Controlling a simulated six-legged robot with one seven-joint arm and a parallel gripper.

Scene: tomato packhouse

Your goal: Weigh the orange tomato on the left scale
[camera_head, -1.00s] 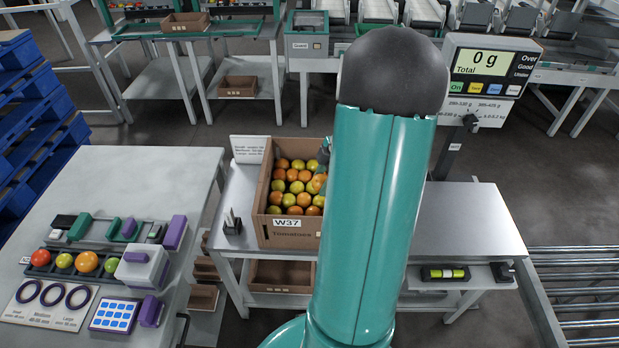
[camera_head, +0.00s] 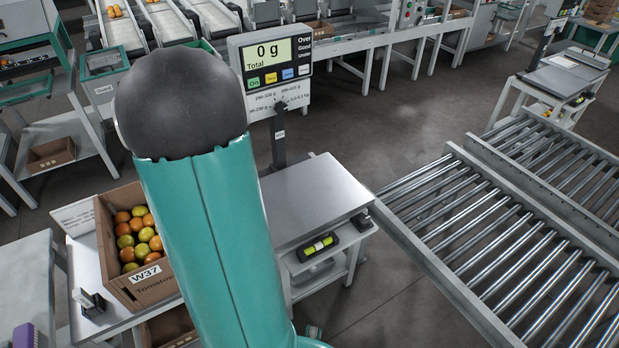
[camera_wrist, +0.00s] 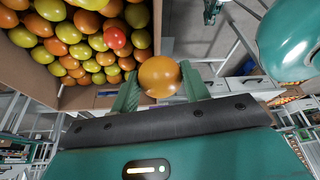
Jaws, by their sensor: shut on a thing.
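In the wrist view my gripper (camera_wrist: 160,88) is shut on an orange tomato (camera_wrist: 159,75), which sits between the two green fingertips. The cardboard box of tomatoes (camera_wrist: 50,88) lies to the left of the held tomato, full of orange and yellow-green fruit with one red one. In the head view the box (camera_head: 150,287), marked W37, stands on the bench left of my arm. My gripper is hidden in the head view.
A roller conveyor (camera_head: 500,235) runs at the right, with a second scale (camera_head: 565,78) beyond it at the far right. Sorting benches (camera_head: 330,30) stand behind. Grey floor lies between.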

